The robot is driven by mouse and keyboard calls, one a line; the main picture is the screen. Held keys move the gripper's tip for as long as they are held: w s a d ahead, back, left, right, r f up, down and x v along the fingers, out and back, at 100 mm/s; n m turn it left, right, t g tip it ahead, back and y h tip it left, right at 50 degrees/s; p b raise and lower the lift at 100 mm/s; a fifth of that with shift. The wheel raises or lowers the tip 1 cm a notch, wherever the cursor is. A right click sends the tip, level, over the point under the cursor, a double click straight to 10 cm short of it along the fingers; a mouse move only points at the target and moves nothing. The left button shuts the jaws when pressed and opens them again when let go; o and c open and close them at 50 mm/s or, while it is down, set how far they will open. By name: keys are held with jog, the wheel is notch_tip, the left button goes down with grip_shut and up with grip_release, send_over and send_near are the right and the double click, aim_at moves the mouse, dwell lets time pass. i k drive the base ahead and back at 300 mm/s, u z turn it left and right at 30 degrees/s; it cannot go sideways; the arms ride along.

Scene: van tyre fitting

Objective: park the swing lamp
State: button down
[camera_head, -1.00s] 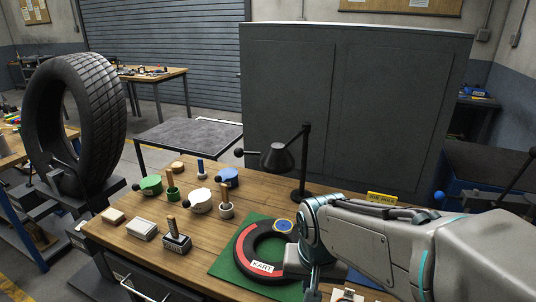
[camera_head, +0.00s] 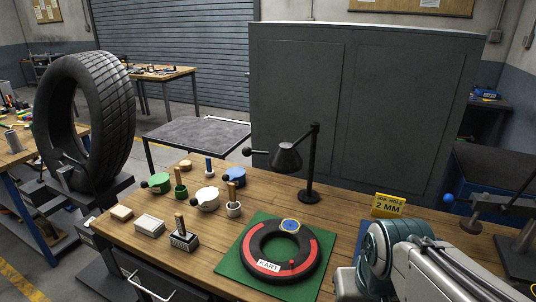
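The black swing lamp (camera_head: 286,157) stands on the wooden bench, its upright post (camera_head: 313,165) near the back edge. Its arm reaches left from the post, and the conical shade hangs over the bench behind the kart tyre. A dark round knob (camera_head: 249,153) sticks out to the left of the shade. My arm comes in from the lower right, in front of and to the right of the lamp, apart from it. My gripper's fingers are out of the frame, so what they do is hidden.
A kart tyre (camera_head: 309,246) with red bands lies on a green mat (camera_head: 229,267). Several pots and brushes stand left of it, including a green pot (camera_head: 158,183). A yellow "2 MM" sign (camera_head: 389,205) stands right of the lamp. A grey cabinet (camera_head: 300,90) rises behind.

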aim_at(286, 159)
jog(key=z, duration=0.6)
jog(key=k, duration=1.35)
jog(key=z, duration=0.35)
jog(key=i, duration=0.3)
jog(key=u, duration=1.1)
jog(key=i, duration=1.3)
jog(key=z, duration=0.2)
